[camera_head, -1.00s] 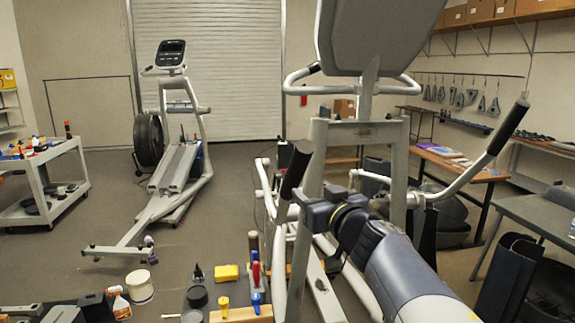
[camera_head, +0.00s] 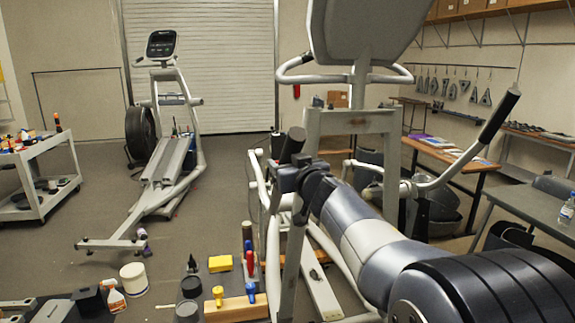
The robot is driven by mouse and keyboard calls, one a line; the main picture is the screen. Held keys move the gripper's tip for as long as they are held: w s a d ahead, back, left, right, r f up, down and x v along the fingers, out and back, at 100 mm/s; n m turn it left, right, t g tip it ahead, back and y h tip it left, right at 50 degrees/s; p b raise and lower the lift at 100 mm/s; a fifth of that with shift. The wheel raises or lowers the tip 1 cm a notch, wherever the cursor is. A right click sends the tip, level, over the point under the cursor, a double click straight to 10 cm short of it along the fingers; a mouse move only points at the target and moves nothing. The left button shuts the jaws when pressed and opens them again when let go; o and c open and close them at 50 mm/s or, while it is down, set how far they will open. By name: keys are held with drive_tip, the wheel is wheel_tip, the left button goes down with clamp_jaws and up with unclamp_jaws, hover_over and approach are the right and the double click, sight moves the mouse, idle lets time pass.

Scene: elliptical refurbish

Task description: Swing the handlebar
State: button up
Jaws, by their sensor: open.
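The near elliptical machine (camera_head: 352,122) stands in front of me, with two moving handlebars. The left handlebar has a black grip (camera_head: 293,143) that tilts slightly right at its top. The right handlebar (camera_head: 440,178) slants up to the right and ends in another black grip (camera_head: 499,114). My arm reaches in from the lower right. My gripper (camera_head: 287,181) is open at the left handlebar, just below its black grip. Its fingers are small, dark and partly hidden, so I cannot tell whether they touch the bar or surround it.
The machine's fixed grey handle (camera_head: 300,79) and console back are above my arm. A second elliptical (camera_head: 165,165) and a cart (camera_head: 42,185) stand further left. A table (camera_head: 535,205) is at right.

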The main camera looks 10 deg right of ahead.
clamp_jaws()
idle(0.6)
